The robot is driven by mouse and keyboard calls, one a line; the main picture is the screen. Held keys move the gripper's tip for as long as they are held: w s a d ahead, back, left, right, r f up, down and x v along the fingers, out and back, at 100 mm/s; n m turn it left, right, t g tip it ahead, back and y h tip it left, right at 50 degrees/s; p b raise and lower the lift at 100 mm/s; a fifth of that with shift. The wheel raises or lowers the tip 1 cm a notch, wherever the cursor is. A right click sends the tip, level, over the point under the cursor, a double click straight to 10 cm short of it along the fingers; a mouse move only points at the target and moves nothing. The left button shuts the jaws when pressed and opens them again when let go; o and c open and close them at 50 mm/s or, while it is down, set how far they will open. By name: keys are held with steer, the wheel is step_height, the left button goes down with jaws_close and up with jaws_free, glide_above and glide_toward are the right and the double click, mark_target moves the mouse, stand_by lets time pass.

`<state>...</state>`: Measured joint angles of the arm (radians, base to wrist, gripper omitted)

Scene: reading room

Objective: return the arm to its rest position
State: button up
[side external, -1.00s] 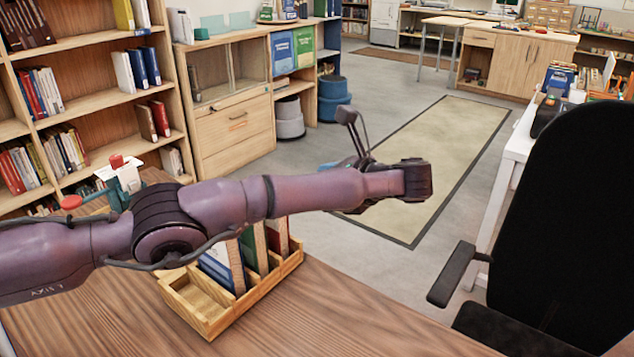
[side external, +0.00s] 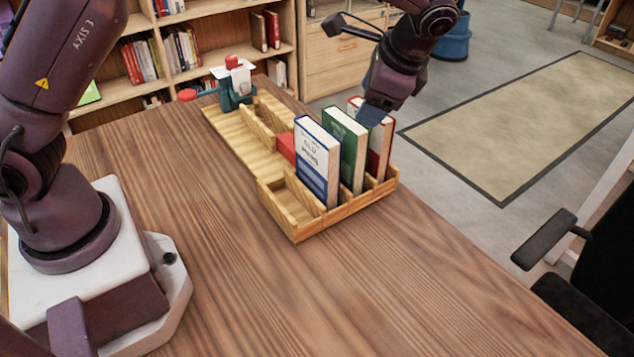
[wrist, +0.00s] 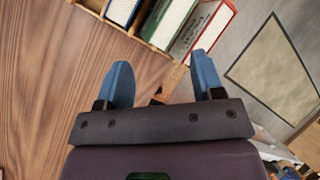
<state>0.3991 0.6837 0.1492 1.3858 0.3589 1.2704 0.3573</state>
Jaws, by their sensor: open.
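My gripper (side external: 372,114) is at the far end of the book rack, pointing down, with a blue finger in front of part of the red book in the side view. In the wrist view my gripper (wrist: 164,80) has its two blue fingers apart with nothing held between them. I cannot tell from the side view whether a finger touches the red book. The wooden rack (side external: 296,228) holds a blue book (side external: 313,165), a green book (side external: 352,150) and a red book (side external: 383,150), all upright. The books also show at the top of the wrist view.
A wooden tray (side external: 232,135) and a teal stand with red parts (side external: 236,92) lie behind the rack. The front of the table (side external: 420,290) is clear. A black chair (side external: 590,300) stands at right. Bookshelves (side external: 200,60) are at the back.

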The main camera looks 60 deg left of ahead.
steer(key=s+a+r+n+t+h, duration=0.1)
steer(key=s+a+r+n+t, duration=0.1)
steer(key=s, duration=0.6)
steer(key=s+a+r+n+t+h, duration=0.2)
steer(key=s+r+n, duration=0.2)
steer(key=s, duration=0.5)
steer(key=s+a+r+n+t+h, duration=0.2)
steer(key=s+r, duration=0.3)
steer(key=s, duration=0.4)
steer(key=shift+a+r+n, duration=0.3)
steer(key=shift+a+n, duration=0.05)
steer(key=shift+n, duration=0.05)
steer(key=shift+s, duration=0.1)
